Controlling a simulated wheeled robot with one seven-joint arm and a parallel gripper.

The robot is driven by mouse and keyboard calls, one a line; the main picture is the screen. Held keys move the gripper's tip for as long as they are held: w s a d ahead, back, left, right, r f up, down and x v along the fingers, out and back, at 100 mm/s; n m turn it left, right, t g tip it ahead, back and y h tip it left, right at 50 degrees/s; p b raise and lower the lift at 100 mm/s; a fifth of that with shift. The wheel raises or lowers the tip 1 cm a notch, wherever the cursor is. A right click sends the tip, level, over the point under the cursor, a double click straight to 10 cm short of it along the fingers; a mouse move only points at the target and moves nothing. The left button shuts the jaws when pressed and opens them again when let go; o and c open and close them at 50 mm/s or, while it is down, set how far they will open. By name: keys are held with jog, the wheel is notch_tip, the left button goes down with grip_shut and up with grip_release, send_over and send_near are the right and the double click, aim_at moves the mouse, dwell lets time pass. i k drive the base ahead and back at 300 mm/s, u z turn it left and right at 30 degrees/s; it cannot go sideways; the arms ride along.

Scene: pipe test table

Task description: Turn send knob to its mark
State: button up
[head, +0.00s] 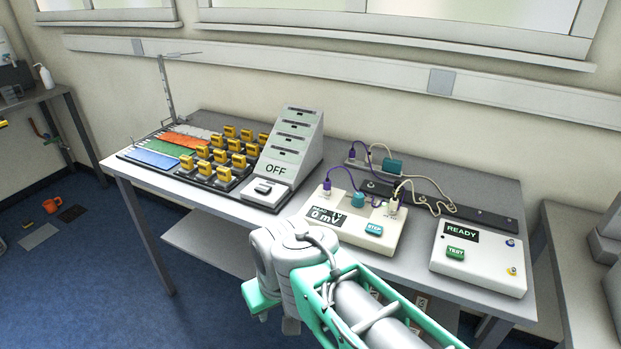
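A cream control box (398,246) stands near the middle front of the table. Its dark display (326,218) reads "0 mV", with a partly legible word above. A teal round knob (357,200) stands up on the box, right of the display. I take it for the send knob, but its label and mark are too small to read. A teal STEP button (374,229) lies to its right. My arm rises in front of the box and hides part of its front edge. I cannot make out my gripper's fingers in this view.
A second box (478,279) at right shows READY, with a green TEST button (455,253). Purple and cream cables link the first box to a dark rail (453,207) behind. Left stand a sloped OFF unit (298,140) and several yellow blocks. Another bench (575,270) stands right.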

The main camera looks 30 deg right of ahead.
aim_at(358, 201)
jog(key=i, duration=1)
jog(key=z, duration=0.25)
